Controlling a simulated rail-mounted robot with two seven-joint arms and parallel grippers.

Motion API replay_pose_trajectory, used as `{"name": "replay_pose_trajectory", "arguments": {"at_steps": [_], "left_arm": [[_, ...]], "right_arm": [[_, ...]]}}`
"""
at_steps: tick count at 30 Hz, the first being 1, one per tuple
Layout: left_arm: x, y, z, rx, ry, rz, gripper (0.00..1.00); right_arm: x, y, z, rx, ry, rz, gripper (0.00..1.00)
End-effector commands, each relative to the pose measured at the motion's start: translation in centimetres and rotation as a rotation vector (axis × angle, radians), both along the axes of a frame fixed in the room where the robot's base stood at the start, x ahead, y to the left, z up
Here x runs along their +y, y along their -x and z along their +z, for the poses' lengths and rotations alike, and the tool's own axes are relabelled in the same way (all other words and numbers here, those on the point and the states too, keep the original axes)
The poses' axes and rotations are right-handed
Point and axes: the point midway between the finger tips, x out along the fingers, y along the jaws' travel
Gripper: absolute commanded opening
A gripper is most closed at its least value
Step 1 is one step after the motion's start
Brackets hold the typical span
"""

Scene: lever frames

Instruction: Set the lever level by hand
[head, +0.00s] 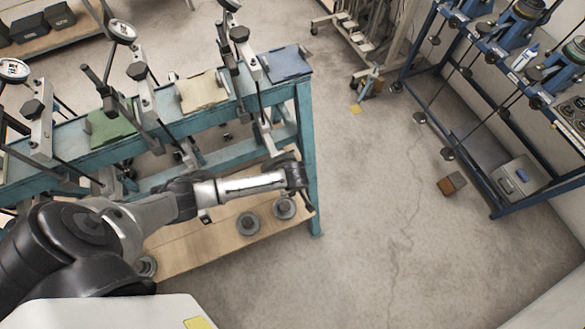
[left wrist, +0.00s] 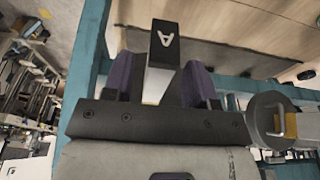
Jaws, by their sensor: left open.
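The teal lever bench (head: 310,150) stands left of centre in the head view. Levers hang on its stations; the lever (head: 259,103) beside the blue plate (head: 287,64) slopes down toward my left gripper (head: 297,180). I cannot tell whether either finger touches the block, or how the block joins the lever. My right gripper is not in view.
A wooden lower shelf (head: 200,245) under the bench carries round grey weights (head: 248,223). Yellow (head: 202,90) and green (head: 108,127) plates mark other stations. A blue rack (head: 480,185) stands at the right. The floor between is mostly clear, with a small brown block (head: 452,183).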

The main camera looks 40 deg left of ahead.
Motion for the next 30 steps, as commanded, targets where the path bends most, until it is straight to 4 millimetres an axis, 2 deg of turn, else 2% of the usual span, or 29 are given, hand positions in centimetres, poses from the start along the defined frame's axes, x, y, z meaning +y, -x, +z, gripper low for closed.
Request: {"name": "replay_pose_trajectory", "arguments": {"at_steps": [6, 15, 21, 30], "left_arm": [[-0.9, 0.3, 4.5, -0.003, 0.002, -0.002, 0.52], [-1.8, 0.6, 8.7, -0.003, 0.002, -0.001, 0.52], [-2.0, 0.8, 9.9, -0.002, 0.001, 0.000, 0.52], [-2.0, 0.8, 10.1, -0.002, 0.001, 0.000, 0.52]], "right_arm": [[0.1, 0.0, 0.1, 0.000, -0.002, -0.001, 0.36], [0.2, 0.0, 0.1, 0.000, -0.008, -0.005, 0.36], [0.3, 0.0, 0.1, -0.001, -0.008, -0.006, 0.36], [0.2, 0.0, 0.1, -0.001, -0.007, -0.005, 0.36]]}}
